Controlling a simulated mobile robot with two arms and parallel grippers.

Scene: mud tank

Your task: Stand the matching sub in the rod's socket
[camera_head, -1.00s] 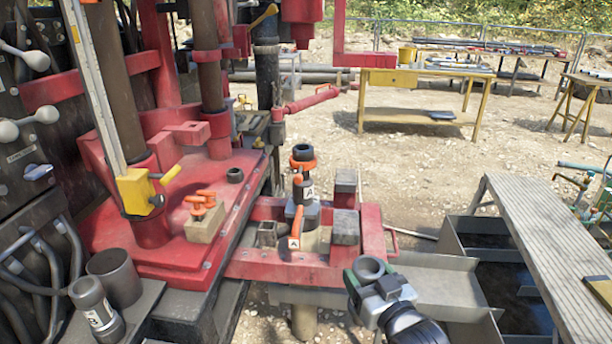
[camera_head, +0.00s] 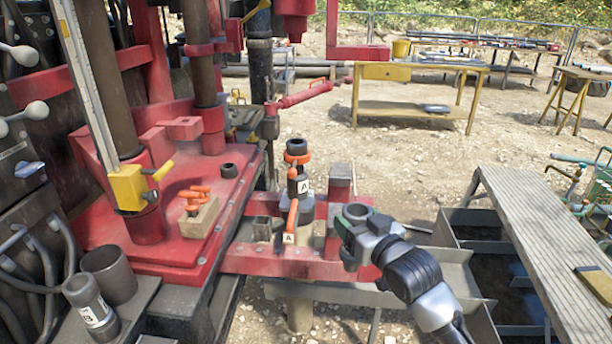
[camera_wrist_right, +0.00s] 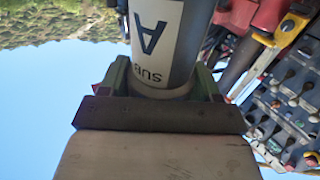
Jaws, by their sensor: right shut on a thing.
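The rod (camera_head: 305,188) stands upright in the red frame, with a label reading A. Its dark top opening, the socket (camera_head: 297,147), sits above an orange collar (camera_head: 297,158). My right gripper (camera_head: 352,232) is to the right of the rod and apart from it. It is shut on a grey, hollow sub (camera_head: 357,211), which looks roughly upright. In the right wrist view the sub (camera_wrist_right: 172,62) shows a white label reading A and SUB, between the fingers (camera_wrist_right: 160,85). Another sub (camera_head: 88,303), labelled B, stands at the lower left. My left gripper is out of view.
A dark open cup (camera_head: 110,272) stands beside the B sub. An orange handle (camera_head: 291,222) with an A tag hangs by the rod.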

